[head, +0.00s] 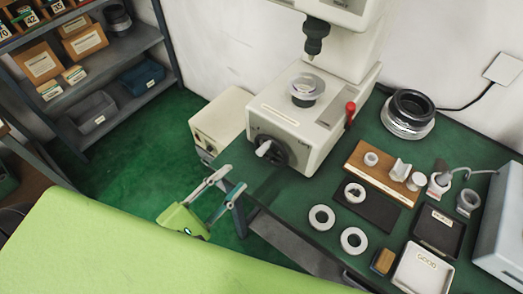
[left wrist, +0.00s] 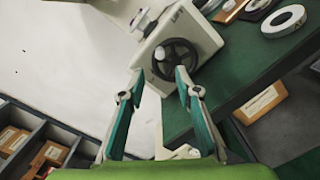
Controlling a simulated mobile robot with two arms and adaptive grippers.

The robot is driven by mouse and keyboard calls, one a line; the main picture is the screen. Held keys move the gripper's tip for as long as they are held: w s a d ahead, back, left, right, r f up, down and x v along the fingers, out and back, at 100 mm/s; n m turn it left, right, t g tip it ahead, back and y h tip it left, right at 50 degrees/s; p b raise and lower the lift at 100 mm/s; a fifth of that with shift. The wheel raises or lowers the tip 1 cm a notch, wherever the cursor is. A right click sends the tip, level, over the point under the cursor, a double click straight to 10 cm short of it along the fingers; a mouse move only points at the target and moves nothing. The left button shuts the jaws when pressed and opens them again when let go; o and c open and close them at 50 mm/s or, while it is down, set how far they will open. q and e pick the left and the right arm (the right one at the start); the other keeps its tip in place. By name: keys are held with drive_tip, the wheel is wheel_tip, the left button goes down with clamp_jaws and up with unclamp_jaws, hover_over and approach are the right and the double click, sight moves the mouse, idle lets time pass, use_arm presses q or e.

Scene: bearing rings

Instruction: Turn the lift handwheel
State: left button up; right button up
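The lift handwheel (head: 281,152) is a dark wheel with a pale grip, on the front face of the cream machine (head: 300,128). In the left wrist view the handwheel (left wrist: 188,54) shows just beyond the fingertips, its pale grip toward me. My left gripper (head: 231,182) is open and empty, below and to the left of the handwheel in the head view, apart from it. In the left wrist view its two fingers (left wrist: 160,73) stand wide apart, with the right fingertip overlapping the wheel's lower edge in the picture. My right gripper is not in view.
The green bench (head: 285,205) holds several white rings (head: 321,217), a wooden block stand (head: 385,172), a black tray (head: 437,232) and a "GOOD" tray (head: 425,268). A beige cabinet (head: 215,122) stands left of the machine. Shelves with boxes (head: 85,42) stand at upper left.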

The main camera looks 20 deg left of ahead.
sight(258, 154)
use_arm(q)
drive_tip(key=p+x, duration=0.2)
drive_tip(key=x, duration=0.8)
drive_tip(key=shift+w+d+r+p, duration=0.1)
drive_tip(key=shift+w+r+p, duration=0.15)
drive_tip(key=shift+p, duration=0.1)
drive_tip(key=shift+w+d+f, duration=0.15)
drive_tip(key=shift+w+d, duration=0.15)
drive_tip(key=shift+w, duration=0.25)
clamp_jaws()
